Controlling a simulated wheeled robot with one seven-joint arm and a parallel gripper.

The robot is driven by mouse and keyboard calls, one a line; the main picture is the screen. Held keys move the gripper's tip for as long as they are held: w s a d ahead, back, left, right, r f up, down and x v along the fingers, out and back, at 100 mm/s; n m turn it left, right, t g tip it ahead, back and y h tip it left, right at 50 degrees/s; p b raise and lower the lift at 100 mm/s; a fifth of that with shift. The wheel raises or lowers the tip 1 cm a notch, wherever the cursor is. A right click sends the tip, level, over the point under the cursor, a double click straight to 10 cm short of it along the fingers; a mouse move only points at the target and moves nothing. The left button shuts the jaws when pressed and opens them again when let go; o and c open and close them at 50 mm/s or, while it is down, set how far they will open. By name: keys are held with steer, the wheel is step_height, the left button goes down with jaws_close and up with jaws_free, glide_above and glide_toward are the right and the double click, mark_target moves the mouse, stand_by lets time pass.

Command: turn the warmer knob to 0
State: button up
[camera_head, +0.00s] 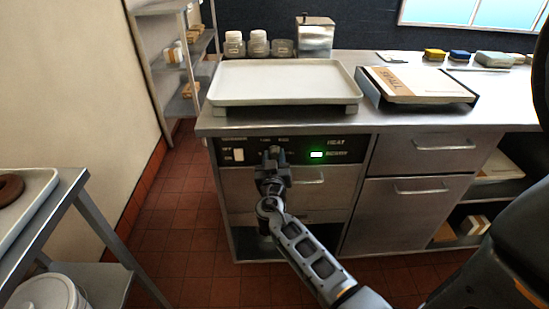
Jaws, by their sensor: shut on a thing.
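The warmer's control panel (350,150) is a black strip on the counter front, below the white tray. It has a pale switch (238,155) at its left and a lit green light (316,154) at its right, with HEAT and READY lettering. My gripper (274,158) is at the panel between the switch and the light, shut on the warmer knob. The gripper covers most of the knob, so its pointer and setting cannot be read.
A white tray (283,68) sits on the steel counter above the panel. Drawer handles (443,147) stick out at the right. A side table (68,205) stands at the left, with open red floor (180,215) between.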

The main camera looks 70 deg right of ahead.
steer(key=shift+s+d+b, duration=0.1)
steer(key=shift+b, duration=0.35)
steer(key=n+b, duration=0.2)
steer(key=n, duration=0.1)
steer(key=shift+f+b, duration=0.2)
steer(key=shift+b, duration=0.1)
steer(key=n+b, duration=0.2)
steer(key=n, duration=0.1)
steer(key=shift+n, duration=0.4)
steer(key=n+b, duration=0.1)
steer(key=n, duration=0.3)
steer(key=shift+r+t, duration=0.15)
steer(key=shift+t, duration=0.15)
steer(key=n, duration=0.4)
steer(key=shift+r+n+h+b, duration=0.15)
steer(key=shift+n+h+b, duration=0.15)
steer(key=n+t+p, duration=0.1)
steer(key=n, duration=0.6)
steer(key=shift+r+p, duration=0.1)
steer(key=shift+p, duration=0.3)
steer(key=n+p, duration=0.2)
steer(key=n, duration=0.3)
steer(key=shift+d+y, duration=0.1)
steer(key=shift+y, duration=0.3)
steer(key=shift+n+p, duration=0.5)
steer(key=shift+n, duration=0.3)
steer(key=shift+t, duration=0.4)
